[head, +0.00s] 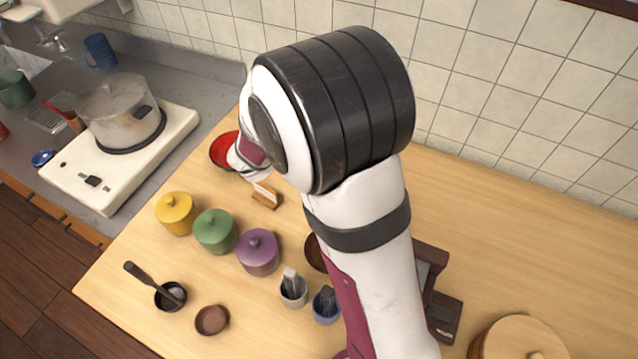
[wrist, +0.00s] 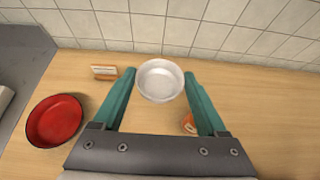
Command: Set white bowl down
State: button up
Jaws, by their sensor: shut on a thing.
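The white bowl (wrist: 160,81) is in the wrist view, upright between the tips of my gripper's teal fingers. My gripper (wrist: 159,78) is shut on it, with a finger at each side of the rim. The bowl is over or on the wooden counter near the tiled wall; I cannot tell whether its base touches the wood. In the head view my arm hides the bowl and the fingers.
A red bowl (wrist: 55,119) sits left of my gripper. A small wooden holder with a pale card (wrist: 104,72) stands left of the white bowl, and an orange-brown piece (wrist: 188,123) is below it. Yellow (head: 175,213), green (head: 215,231) and purple (head: 258,252) lidded pots stand in front.

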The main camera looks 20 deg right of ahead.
notch_tip(320, 180, down, 20)
jog(key=shift+r, duration=0.25)
jog(key=shift+f, duration=0.15)
jog(key=o, duration=1.3)
jog(key=shift+s+a+r, duration=0.15)
jog(key=shift+a+r, duration=0.1)
jog(key=shift+r, duration=0.05)
jog(key=v, duration=1.1)
jog(key=shift+s+a, duration=0.1)
jog(key=shift+s, duration=0.1)
